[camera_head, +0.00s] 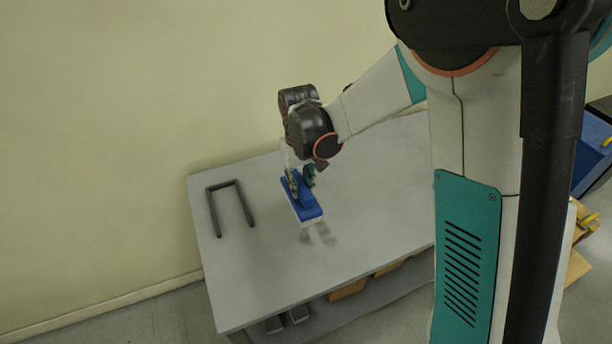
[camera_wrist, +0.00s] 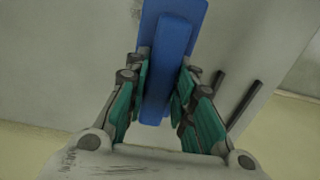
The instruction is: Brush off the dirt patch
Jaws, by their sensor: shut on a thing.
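A blue brush (camera_head: 308,207) with a pale underside is held low at the grey table top, its front end beside a dark grey dirt patch (camera_head: 318,235). Part of the patch may be hidden under the brush. My gripper (camera_head: 300,184) is shut on the brush's raised blue handle. In the wrist view the green finger pads of my gripper (camera_wrist: 160,85) press on both sides of the handle, and the blue brush (camera_wrist: 172,48) extends away from them. A small smudge of the dirt patch (camera_wrist: 136,10) shows left of the brush there.
Orange and grey items lie on a shelf below. The front of the table is clear.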

